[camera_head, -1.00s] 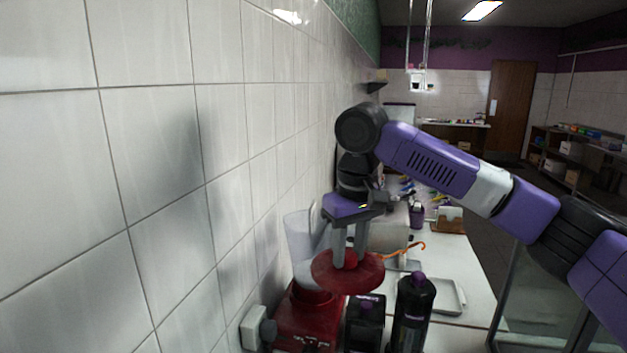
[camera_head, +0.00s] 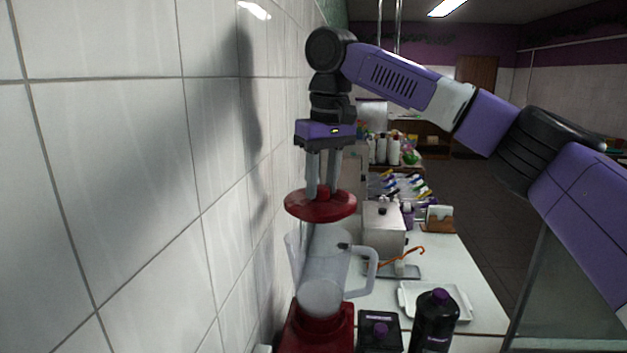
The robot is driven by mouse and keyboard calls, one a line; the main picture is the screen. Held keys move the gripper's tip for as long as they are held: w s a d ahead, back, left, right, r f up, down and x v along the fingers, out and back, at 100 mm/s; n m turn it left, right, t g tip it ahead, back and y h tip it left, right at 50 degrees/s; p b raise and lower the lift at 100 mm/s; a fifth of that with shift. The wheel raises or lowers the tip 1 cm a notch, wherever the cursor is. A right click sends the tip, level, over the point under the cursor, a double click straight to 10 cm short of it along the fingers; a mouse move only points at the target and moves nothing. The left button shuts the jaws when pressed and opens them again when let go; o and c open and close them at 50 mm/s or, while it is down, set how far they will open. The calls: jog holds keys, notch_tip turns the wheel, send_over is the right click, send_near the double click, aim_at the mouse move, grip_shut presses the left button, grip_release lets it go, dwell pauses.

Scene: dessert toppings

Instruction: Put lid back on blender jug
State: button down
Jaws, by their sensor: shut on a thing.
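A clear blender jug (camera_head: 322,288) with a handle on its right stands upright on the red blender base (camera_head: 314,332) near the tiled wall. The round red lid (camera_head: 304,209) hangs flat above the jug's open top, with a gap between them. My gripper (camera_head: 322,192) points down and is shut on the knob in the middle of the lid. The exact offset in depth cannot be told.
A black bottle with a purple cap (camera_head: 435,325) and a dark box (camera_head: 379,331) stand right of the base. Behind are a white tray (camera_head: 411,297), a metal container (camera_head: 383,225) and an orange hooked thing (camera_head: 405,257). The tiled wall (camera_head: 130,180) is close on the left.

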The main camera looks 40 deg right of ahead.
jog(key=shift+f+b, duration=2.35)
jog(key=shift+f, duration=0.75)
jog(key=shift+r+p, duration=0.1)
jog(key=shift+p, duration=0.55)
jog(key=shift+s+f+p, duration=0.1)
jog(key=shift+f+p, duration=0.1)
jog(key=shift+p, duration=0.5)
dwell(0.6)
jog(key=shift+c, duration=2.2)
grip_release()
